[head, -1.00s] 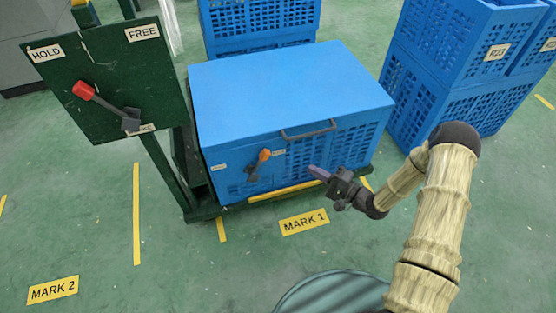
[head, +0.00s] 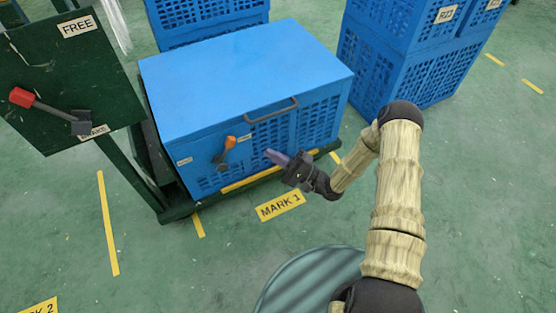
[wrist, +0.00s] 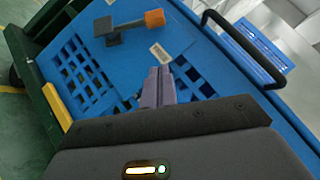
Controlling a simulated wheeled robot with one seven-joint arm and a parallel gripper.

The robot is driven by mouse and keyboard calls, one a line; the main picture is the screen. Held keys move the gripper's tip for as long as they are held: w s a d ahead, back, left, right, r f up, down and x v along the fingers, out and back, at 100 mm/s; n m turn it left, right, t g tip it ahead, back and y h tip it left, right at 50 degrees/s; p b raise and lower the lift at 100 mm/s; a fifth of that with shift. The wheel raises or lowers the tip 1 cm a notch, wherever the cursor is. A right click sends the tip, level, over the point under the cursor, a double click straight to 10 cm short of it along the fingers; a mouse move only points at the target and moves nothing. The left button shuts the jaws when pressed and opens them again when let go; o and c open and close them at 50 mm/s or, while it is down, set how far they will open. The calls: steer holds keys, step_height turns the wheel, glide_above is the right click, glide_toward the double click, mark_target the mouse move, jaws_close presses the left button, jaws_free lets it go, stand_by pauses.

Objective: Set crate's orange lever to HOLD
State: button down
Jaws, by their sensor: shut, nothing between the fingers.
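The blue crate (head: 240,70) stands on a dark green cart, its front facing me. Its orange-tipped lever (head: 230,142) is on the front panel and tilts up to the right from a dark pivot. A small label lies on each side of it, too small to read. My gripper (head: 268,153) is shut and empty, in front of the crate, right of the lever and apart from it. In the wrist view the closed purple fingers (wrist: 160,75) point at the panel just below a label, with the lever's orange end (wrist: 154,17) beyond.
A black handle (head: 273,111) sticks out above and right of the lever. A green board (head: 70,85) with a red-tipped lever (head: 22,97) and a FREE sign stands at left. Blue crates (head: 405,75) are stacked at right. The floor around the MARK 1 sign (head: 280,206) is clear.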

mark_target(227, 150)
steer(key=b+x, duration=0.2)
steer(key=x, duration=0.4)
steer(key=shift+a+f+b, duration=0.15)
steer(key=shift+f+b, duration=0.05)
steer(key=shift+b, duration=0.15)
steer(key=s+a+r+b, duration=0.1)
steer(key=a+r+b, duration=0.1)
steer(key=a, duration=0.1)
steer(key=shift+s+r, duration=0.2)
steer(key=shift+s, duration=0.2)
steer(key=shift+d+r+p, duration=0.1)
steer(key=shift+r+p, duration=0.1)
steer(key=shift+p, duration=0.3)
